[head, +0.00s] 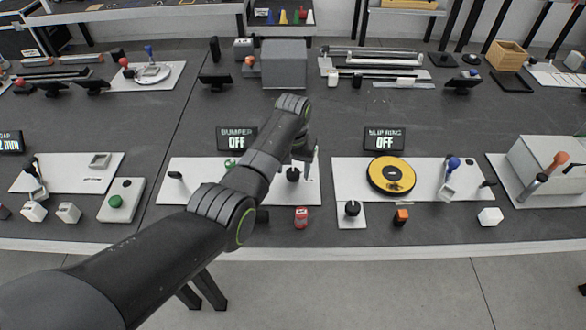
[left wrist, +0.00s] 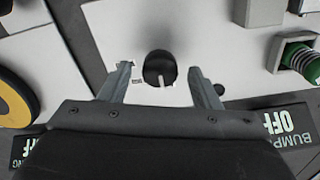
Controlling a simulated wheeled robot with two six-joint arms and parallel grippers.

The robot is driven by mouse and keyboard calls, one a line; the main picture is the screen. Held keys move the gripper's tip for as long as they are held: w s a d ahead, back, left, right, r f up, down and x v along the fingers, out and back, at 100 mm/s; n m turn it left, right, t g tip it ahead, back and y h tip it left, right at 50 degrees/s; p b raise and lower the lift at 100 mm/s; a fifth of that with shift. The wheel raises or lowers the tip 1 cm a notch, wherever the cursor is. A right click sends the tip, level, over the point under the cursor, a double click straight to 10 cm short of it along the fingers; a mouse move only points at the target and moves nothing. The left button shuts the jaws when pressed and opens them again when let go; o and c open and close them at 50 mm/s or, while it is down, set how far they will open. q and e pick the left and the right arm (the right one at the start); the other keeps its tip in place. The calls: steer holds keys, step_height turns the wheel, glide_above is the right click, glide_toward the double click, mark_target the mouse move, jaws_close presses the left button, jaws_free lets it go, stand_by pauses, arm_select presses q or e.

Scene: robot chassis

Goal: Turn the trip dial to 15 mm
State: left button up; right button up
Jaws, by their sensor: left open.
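The dial (head: 293,174) is a round black knob on the white BUMPER panel (head: 185,192). In the left wrist view the knob (left wrist: 160,66) carries a white pointer line that points toward the bottom of the picture. Small pale marks lie around it, too small to read. My left gripper (head: 304,158) is over this panel, partly hidden by my own arm in the head view. In the left wrist view its two open fingers (left wrist: 160,80) stand on either side of the knob, with visible gaps. My right gripper is not in view.
The BUMPER display (head: 237,138) reads OFF. A green spring-like part (left wrist: 300,60) sits in a grey bracket beside the dial. To the right, the SLIP RING panel (head: 430,170) holds a yellow disc (head: 391,176). A red block (head: 301,217) lies at the front.

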arm_select(q)
steer(key=shift+f, duration=0.35)
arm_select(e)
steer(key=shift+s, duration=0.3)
arm_select(q)
steer(key=shift+c, duration=0.5)
steer(key=c, duration=0.9)
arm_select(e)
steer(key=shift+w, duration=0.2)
